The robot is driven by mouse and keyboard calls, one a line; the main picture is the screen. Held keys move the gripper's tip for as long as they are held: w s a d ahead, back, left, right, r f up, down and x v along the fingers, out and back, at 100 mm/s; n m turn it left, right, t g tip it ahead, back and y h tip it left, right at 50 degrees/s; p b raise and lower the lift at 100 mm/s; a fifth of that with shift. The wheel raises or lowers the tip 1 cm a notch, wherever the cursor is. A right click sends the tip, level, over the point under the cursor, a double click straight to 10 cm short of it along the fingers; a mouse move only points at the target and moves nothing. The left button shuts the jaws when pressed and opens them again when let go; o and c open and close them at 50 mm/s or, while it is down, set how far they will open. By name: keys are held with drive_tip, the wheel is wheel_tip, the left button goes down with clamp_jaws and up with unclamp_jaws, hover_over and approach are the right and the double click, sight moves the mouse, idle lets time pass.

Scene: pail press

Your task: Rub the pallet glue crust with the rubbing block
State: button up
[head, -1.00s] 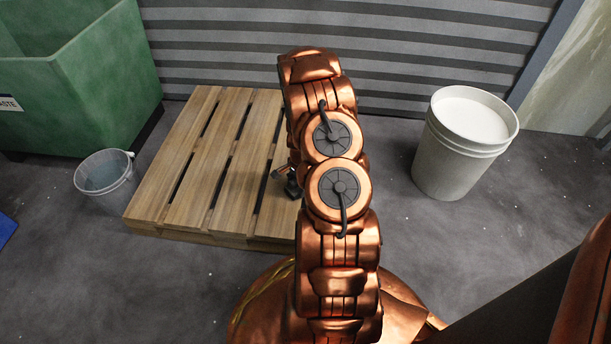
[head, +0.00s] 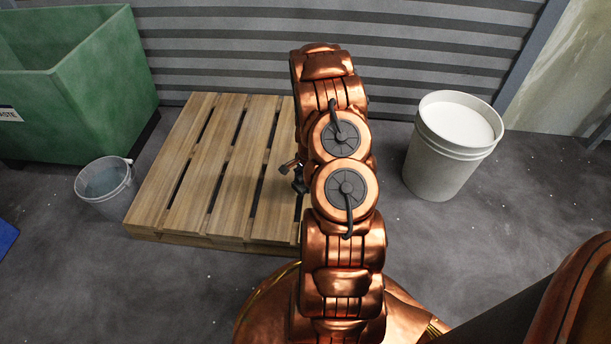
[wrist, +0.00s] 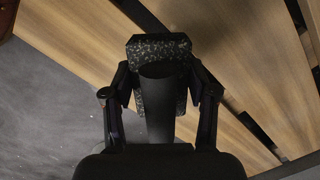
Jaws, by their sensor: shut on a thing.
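My gripper (wrist: 160,88) is shut on the rubbing block (wrist: 158,45), a dark speckled block, in the wrist view. The block is over the slatted wooden pallet (wrist: 235,60); I cannot tell whether it touches the boards. In the head view the pallet (head: 215,165) lies on the floor left of my arm, and a small part of my gripper (head: 297,178) shows beside the arm over the pallet's right part. My arm hides the pallet's right side. I cannot make out the glue crust in either view.
A green waste bin (head: 85,90) stands at the back left, with a small translucent bucket (head: 105,185) in front of it by the pallet. A white pail (head: 447,150) with white contents stands at the right. A corrugated wall (head: 420,50) closes the back.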

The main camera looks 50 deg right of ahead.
drive_tip(key=shift+r+p, duration=0.35)
drive_tip(key=shift+r, duration=0.6)
